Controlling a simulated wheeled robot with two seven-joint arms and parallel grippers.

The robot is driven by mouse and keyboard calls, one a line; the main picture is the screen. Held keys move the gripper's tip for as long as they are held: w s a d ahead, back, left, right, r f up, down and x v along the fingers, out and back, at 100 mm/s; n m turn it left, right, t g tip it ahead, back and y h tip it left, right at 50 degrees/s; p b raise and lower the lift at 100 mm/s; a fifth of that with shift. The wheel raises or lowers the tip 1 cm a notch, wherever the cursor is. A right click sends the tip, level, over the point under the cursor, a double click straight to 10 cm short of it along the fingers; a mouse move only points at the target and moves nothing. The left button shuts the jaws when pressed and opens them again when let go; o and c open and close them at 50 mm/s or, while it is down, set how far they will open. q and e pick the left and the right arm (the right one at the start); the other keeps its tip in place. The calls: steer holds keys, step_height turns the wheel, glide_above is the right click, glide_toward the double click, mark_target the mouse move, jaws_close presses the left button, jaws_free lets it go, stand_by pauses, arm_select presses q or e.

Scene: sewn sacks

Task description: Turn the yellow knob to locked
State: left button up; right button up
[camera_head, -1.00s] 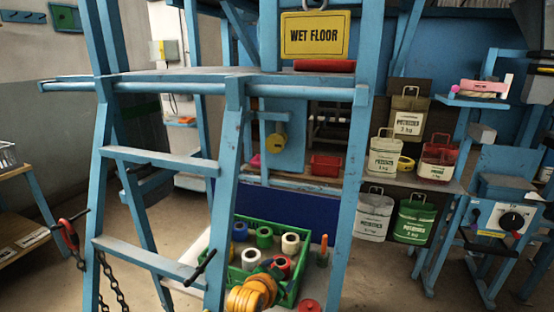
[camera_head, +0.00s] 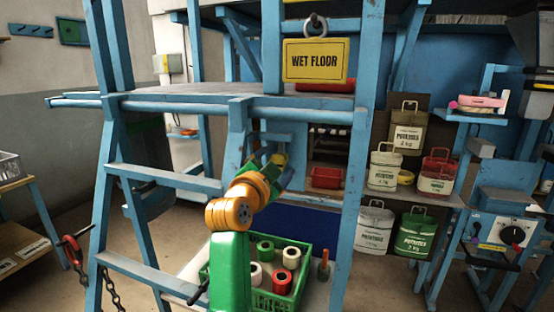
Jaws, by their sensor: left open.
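The yellow knob (camera_head: 281,159) is on the blue panel below the platform, behind the ladder frame; my left gripper partly covers it. My left arm, green and orange, rises from the lower middle. My left gripper (camera_head: 267,170) is open, with its green fingers at the knob's lower left in the picture. I cannot tell whether the fingers touch the knob or are around it. The knob's pointer and any marks near it are too small or hidden to read. My right gripper is not in view.
The blue ladder (camera_head: 165,177) stands left of the arm. A green crate (camera_head: 302,286) with several spools is below it. A red bin (camera_head: 327,177) sits right of the knob. Labelled sacks (camera_head: 384,170) hang to the right. A blue post (camera_head: 350,200) stands right of the arm.

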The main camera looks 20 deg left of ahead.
arm_select(q)
steer(key=shift+f, duration=0.1)
jaws_close()
steer(key=n+p, duration=0.3)
steer(key=n, duration=0.1)
steer(key=shift+r, duration=0.2)
steer(key=n+p, duration=0.3)
steer(key=n, duration=0.2)
steer(key=n+p, duration=0.3)
steer(key=n, duration=0.1)
steer(key=shift+a+p, duration=0.1)
steer(key=shift+p, duration=0.25)
steer(key=n+p, duration=0.2)
steer(key=n, duration=0.2)
steer(key=shift+f+n+p, duration=0.15)
steer(key=shift+n+p, duration=0.15)
steer(key=shift+f+n, duration=0.1)
steer(key=shift+n, duration=0.2)
